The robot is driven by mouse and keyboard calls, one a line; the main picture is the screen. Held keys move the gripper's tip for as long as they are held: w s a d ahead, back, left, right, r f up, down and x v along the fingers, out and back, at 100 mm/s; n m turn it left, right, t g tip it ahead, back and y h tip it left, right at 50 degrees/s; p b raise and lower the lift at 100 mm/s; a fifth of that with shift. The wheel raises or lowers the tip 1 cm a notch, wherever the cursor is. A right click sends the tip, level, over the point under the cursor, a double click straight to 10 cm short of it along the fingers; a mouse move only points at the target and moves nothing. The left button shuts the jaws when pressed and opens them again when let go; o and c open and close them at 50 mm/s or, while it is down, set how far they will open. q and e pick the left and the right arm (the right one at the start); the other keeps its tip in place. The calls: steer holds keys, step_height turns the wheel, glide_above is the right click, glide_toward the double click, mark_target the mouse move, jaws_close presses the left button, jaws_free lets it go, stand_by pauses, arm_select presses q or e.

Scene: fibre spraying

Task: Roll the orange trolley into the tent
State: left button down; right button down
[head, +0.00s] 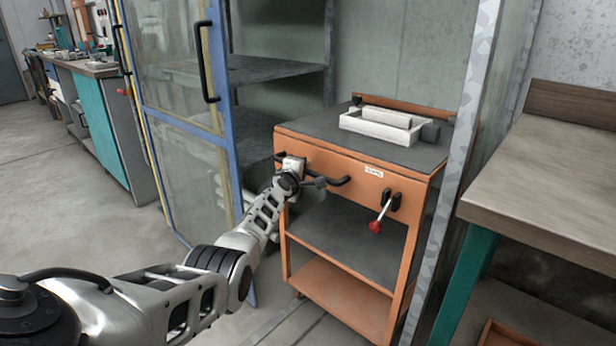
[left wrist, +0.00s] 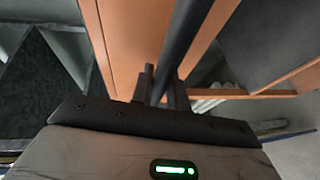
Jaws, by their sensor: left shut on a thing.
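The orange trolley (head: 335,165) stands upright in the opening of the tent, whose grey metal post (head: 462,150) is just right of it. A white tray-like block (head: 390,125) lies on its dark top, and a red-knobbed lever (head: 376,226) is on its front. My left gripper (head: 298,178) is shut on the trolley's black handle (head: 336,184) at its left part. In the left wrist view the handle bar (left wrist: 182,50) runs between the fingers (left wrist: 160,88), with the trolley's orange panel behind. My right gripper is not in view.
The tent's blue-framed glass door (head: 185,90) stands open at the left. Dark shelves (head: 270,72) are inside behind the trolley. A wooden-topped bench (head: 545,190) with teal legs is close at the right. Clear concrete floor (head: 75,215) lies to the left.

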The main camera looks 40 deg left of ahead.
arm_select(q)
steer(key=shift+w, duration=0.3)
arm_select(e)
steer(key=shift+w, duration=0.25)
arm_select(q)
steer(key=c, duration=1.4)
jaws_free()
steer(key=shift+o, duration=0.2)
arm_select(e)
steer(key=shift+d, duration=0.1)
